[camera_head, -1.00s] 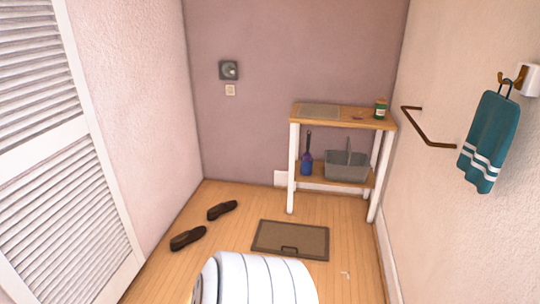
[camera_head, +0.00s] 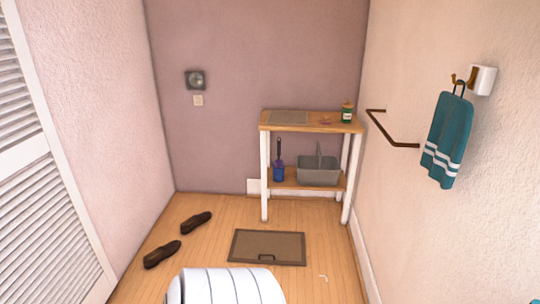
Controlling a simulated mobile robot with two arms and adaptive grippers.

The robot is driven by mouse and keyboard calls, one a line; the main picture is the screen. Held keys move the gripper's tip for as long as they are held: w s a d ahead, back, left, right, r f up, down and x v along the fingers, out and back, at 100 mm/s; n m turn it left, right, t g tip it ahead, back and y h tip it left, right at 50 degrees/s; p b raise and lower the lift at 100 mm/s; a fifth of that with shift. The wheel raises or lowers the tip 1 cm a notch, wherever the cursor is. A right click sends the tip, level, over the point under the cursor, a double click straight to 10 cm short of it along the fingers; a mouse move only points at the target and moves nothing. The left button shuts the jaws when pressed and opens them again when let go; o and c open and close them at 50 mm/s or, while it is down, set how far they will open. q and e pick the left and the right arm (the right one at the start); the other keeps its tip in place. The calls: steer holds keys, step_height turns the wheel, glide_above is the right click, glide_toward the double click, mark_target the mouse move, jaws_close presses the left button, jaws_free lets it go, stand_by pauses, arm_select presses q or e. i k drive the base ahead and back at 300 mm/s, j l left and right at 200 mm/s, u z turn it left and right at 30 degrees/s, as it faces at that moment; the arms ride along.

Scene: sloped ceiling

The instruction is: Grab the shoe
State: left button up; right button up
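Two dark brown shoes lie on the wooden floor at the left. The nearer shoe (camera_head: 162,254) is close to the left wall, and the farther shoe (camera_head: 196,222) lies a little behind it and to the right. Both are apart from each other and nothing touches them. Neither of my grippers shows in the head view, so I cannot see their state.
A brown floor mat (camera_head: 267,247) with a handle-like mark lies right of the shoes. A wooden shelf table (camera_head: 305,128) holds a grey caddy (camera_head: 318,171) and a blue bottle-like item (camera_head: 279,171). A teal towel (camera_head: 447,140) hangs at the right. A louvered door (camera_head: 50,215) is at the left.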

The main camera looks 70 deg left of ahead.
mark_target(196, 220)
steer(key=u, duration=3.1)
steer(key=i+j+u, duration=0.2)
steer(key=i, duration=1.8)
steer(key=l, duration=0.1)
